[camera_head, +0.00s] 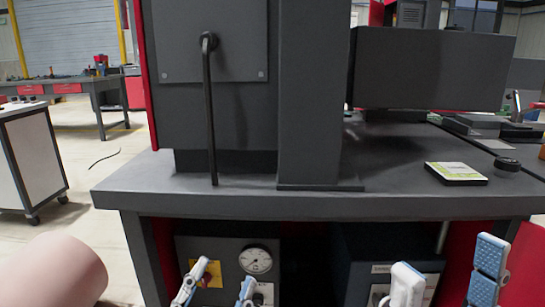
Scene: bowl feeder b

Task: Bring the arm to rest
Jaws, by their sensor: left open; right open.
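My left gripper (216,288) is at the bottom of the head view, left of centre, in front of the panel under the workbench. Its two blue and white fingertips are apart, with nothing between them. My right gripper (446,276) is at the bottom right, in front of the bench's lower part. Its two fingers are spread wide and hold nothing. Both grippers show below the level of the bench top, and the lower parts of both are cut off by the picture edge.
The grey workbench (240,203) spans the middle, its front edge just beyond both grippers. A yellow-white box (456,172) and black knob (507,165) lie at right. A pressure gauge (255,260) sits below.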

